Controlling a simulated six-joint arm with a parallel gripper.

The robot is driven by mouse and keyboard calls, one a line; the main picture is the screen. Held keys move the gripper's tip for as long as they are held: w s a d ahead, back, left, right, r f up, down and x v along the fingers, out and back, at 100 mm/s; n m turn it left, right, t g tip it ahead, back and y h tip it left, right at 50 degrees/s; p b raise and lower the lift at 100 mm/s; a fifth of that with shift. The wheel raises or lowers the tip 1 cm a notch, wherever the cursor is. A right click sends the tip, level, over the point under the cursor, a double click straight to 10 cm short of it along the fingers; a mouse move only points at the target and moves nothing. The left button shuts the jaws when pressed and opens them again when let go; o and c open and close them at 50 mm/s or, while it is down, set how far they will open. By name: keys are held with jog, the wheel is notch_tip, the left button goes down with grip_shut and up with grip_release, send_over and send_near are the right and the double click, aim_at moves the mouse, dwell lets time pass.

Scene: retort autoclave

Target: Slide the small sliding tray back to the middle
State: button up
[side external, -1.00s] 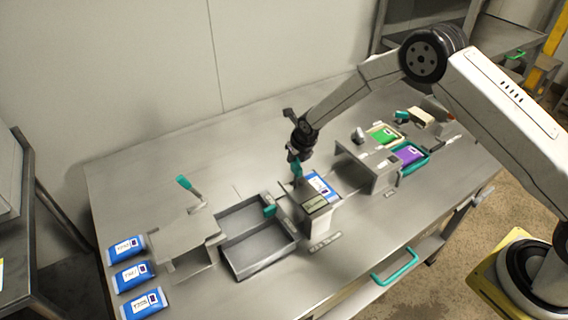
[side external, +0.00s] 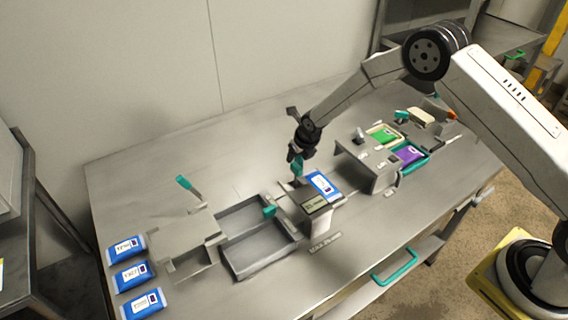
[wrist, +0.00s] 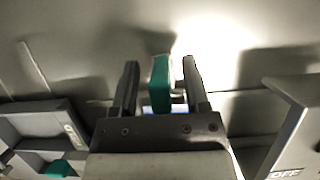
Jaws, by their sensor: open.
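A blue pouch (side external: 323,185) with a white label lies on a small grey unit (side external: 318,207) near the middle of the table. I take this to be the small sliding tray, but its edges are hard to make out. A teal upright handle (wrist: 160,84) stands between the fingers of my gripper (wrist: 160,85) in the wrist view. My gripper (side external: 298,170) is open around this handle, at the back left corner of the blue pouch. The handle's base is hidden by my gripper.
A grey two-compartment bin (side external: 228,262) stands left of the unit, with a teal knob (side external: 269,211) by its right side. A grey housing (side external: 357,166) stands to the right, near a purple pouch (side external: 408,154) and a green pouch (side external: 383,134). Several blue pouches line the left edge.

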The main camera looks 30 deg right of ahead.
jog(key=v, duration=0.7)
jog(key=shift+r, duration=0.25)
jog(key=shift+s+m, duration=0.15)
jog(key=shift+m, duration=0.15)
jog(key=m, duration=3.5)
jog(key=shift+f, duration=0.15)
jog(key=shift+x, duration=3.8)
